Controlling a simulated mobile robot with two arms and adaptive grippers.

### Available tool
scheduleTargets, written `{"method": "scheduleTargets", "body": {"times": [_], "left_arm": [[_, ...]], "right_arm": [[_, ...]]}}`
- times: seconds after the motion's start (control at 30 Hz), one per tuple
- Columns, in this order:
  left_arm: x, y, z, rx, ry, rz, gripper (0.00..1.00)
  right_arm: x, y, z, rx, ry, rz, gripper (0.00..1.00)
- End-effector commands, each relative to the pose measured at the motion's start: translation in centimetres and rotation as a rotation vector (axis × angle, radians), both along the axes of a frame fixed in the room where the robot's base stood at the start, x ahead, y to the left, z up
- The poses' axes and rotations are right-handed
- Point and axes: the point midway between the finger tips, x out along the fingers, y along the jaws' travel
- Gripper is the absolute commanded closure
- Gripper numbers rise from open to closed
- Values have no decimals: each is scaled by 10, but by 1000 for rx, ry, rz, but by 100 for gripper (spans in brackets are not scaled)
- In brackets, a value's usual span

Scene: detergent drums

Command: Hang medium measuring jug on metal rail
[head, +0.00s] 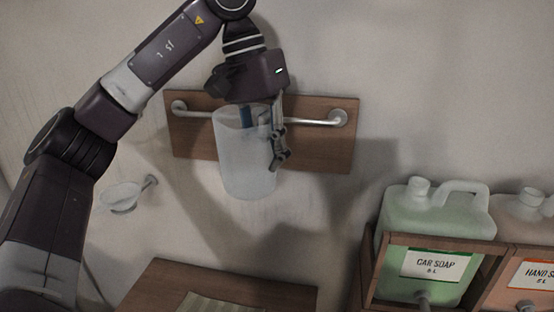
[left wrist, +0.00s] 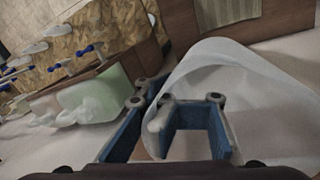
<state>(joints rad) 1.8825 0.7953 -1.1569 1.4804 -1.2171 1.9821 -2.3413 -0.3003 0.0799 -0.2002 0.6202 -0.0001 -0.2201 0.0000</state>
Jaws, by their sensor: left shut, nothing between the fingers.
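The measuring jug (head: 243,172) is frosted and translucent. It is upright in front of the wooden board (head: 341,150), overlapping the middle of the metal rail (head: 322,122). I cannot tell whether it hangs on the rail. My left gripper (head: 265,133) points down at the jug's top right side, one finger showing outside the wall and a blue pad at the rim. It is shut with nothing gripped. In the left wrist view, the jug (left wrist: 255,90) fills the right side, close against the fingers. Its handle is mostly hidden. My right gripper is not in view.
A white funnel-like piece (head: 122,197) is on the wall at left. A wooden surface (head: 285,293) with a striped cloth (head: 222,304) is below. At right, a green car soap drum (head: 432,215) and a hand soap drum (head: 522,229) sit in wooden holders. The wall between is clear.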

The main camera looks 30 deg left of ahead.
Motion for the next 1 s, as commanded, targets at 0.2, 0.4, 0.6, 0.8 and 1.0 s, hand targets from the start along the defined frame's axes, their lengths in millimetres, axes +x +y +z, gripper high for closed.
{"method": "scheduleTargets", "body": {"times": [0.2,0.4,0.6,0.8,1.0], "left_arm": [[0,0,0,0,0,0,77],[0,0,0,0,0,0,57],[0,0,0,0,1,0,57],[0,2,9,0,-1,0,57],[-2,10,37,2,-3,2,57]], "right_arm": [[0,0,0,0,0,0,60],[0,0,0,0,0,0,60],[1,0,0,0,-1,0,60],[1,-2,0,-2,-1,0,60],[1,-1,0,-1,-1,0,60]]}}
